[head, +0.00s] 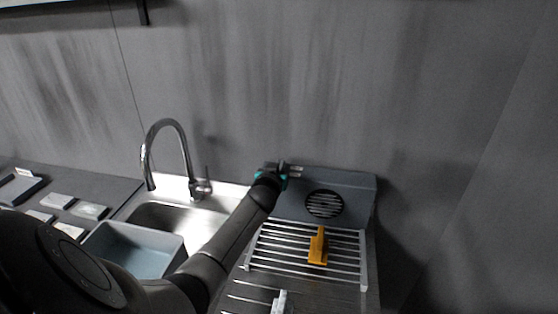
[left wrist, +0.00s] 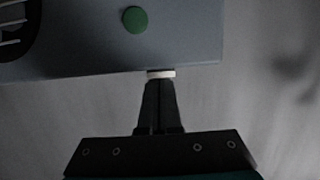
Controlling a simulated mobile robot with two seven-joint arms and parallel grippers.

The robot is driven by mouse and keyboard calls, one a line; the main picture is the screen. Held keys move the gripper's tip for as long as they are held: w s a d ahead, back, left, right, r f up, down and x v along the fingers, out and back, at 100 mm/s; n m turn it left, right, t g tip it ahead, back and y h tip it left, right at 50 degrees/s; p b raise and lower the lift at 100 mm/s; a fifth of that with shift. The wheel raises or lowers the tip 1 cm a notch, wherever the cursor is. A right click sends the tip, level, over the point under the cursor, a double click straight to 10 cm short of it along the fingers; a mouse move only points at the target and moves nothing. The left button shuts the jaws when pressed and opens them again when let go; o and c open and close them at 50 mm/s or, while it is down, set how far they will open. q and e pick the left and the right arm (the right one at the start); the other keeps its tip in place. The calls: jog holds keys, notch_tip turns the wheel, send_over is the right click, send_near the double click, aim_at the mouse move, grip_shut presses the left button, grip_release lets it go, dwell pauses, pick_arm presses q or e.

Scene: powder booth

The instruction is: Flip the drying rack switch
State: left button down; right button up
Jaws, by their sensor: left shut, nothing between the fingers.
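The drying rack (head: 340,278) has metal bars and stands right of the sink. Behind its bars is a grey-blue box (head: 352,186) with a round black vent (head: 324,203). My left gripper (head: 296,170) is at the upper left of this box. In the left wrist view, the shut fingers (left wrist: 160,82) point at the edge of the box (left wrist: 190,40). A pale piece (left wrist: 160,74) shows at their tips; I cannot tell whether it belongs to the switch. A green round spot (left wrist: 135,20) is on the box face. No switch lever is clearly visible. My right gripper is not in view.
An orange object (head: 318,247) stands on the rack bars. A small white object (head: 279,302) is in front. A sink (head: 200,222) with a tall faucet (head: 181,140) and a grey-blue bin (head: 128,245) are to the left. The wall is close behind.

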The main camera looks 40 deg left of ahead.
pick_arm(q)
jog(key=shift+r+p, duration=0.5)
jog(key=shift+r, duration=0.05)
jog(key=r+p, duration=0.2)
jog(key=r, duration=0.1)
jog(key=shift+w+a+r+p, duration=0.15)
jog(key=shift+w+p, duration=0.05)
jog(key=shift+p, duration=0.2)
jog(key=v, duration=0.9)
jog(key=shift+s+r+p, duration=0.25)
jog(key=shift+r+p, duration=0.1)
jog(key=shift+r, duration=0.1)
